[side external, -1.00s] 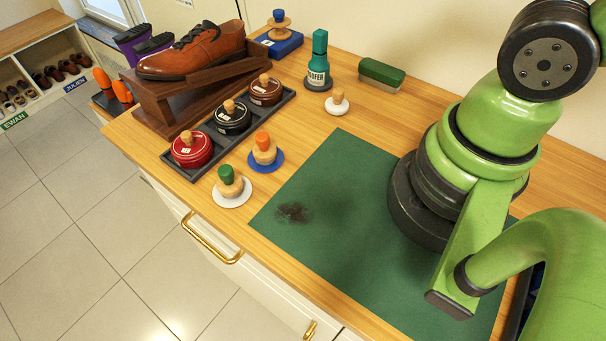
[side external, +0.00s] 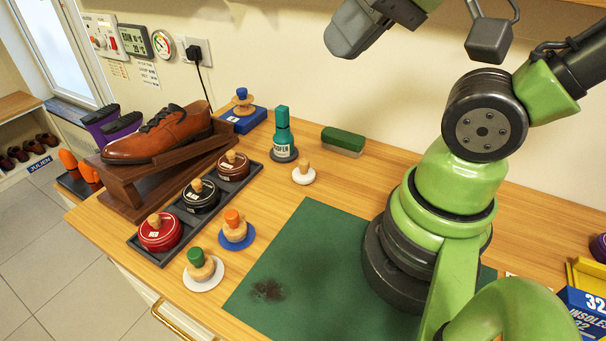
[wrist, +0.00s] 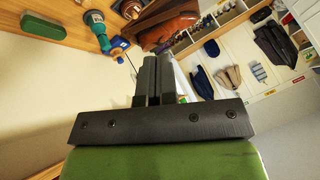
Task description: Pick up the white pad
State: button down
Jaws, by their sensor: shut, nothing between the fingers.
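Two applicators with white pads stand on the wooden counter in the side view. One has a green knob and a round white pad (side external: 203,285) at the front left. The other has a plain wooden knob and a smaller white pad (side external: 303,179) beyond the green mat. My gripper (wrist: 158,62) shows in the wrist view with its fingers shut together and empty. It is up in the air, apart from both pads. Neither white pad can be made out in the wrist view.
A blue pad with an orange knob (side external: 236,236) stands close to the green-knobbed one. A dark tray (side external: 152,256) holds three polish tins. A brown shoe (side external: 160,136), a teal bottle (side external: 283,136) and a green brush (side external: 343,140) stand behind. The green mat (side external: 310,245) is mostly clear.

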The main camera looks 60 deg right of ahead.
jog(key=c, duration=1.8)
grip_release()
jog(key=o, duration=1)
jog(key=shift+c, duration=0.2)
